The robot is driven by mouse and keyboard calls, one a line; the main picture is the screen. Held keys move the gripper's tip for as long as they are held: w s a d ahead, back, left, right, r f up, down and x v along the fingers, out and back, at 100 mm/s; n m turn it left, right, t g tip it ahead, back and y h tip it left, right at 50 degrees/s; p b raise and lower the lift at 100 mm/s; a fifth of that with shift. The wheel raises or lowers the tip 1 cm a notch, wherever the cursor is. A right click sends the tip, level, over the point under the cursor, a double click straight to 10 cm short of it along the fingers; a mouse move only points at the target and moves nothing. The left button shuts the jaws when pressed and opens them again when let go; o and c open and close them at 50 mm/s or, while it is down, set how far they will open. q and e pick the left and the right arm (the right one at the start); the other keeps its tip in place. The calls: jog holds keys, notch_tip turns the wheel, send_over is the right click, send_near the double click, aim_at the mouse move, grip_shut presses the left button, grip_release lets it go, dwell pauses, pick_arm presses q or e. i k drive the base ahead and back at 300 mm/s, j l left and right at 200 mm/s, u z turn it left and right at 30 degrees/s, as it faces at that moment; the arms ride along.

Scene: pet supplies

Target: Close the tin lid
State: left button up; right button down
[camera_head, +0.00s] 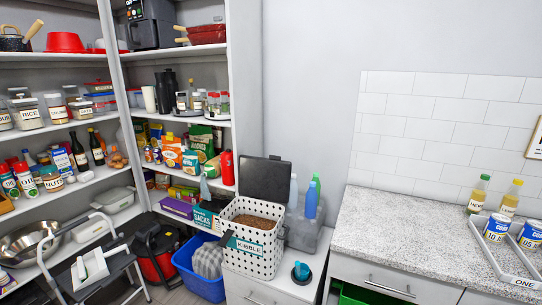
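A white tin (262,261) with dark dots and a label reading KIBBLE stands on a low white cabinet in the middle of the head view. Its top is open and brown kibble (254,222) shows inside. The dark grey lid (265,180) stands raised, nearly upright, along the tin's back edge. A small latch-like piece shows on the lid's top edge. Neither of my grippers shows in this view.
Spray bottles in a grey caddy (304,232) stand right behind the tin. A teal-topped item (301,272) sits at its front right. A blue basket (199,277) and a step stool (92,268) stand to the left. A granite counter (400,235) lies to the right.

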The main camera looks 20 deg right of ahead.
aim_at(270, 178)
jog(key=i+j, duration=0.15)
jog(key=j, duration=0.15)
jog(key=i+j, duration=0.1)
jog(key=j, duration=0.25)
jog(key=i+j+z, duration=0.1)
jog(key=j, duration=0.2)
jog(key=i+j, duration=0.2)
jog(key=j, duration=0.15)
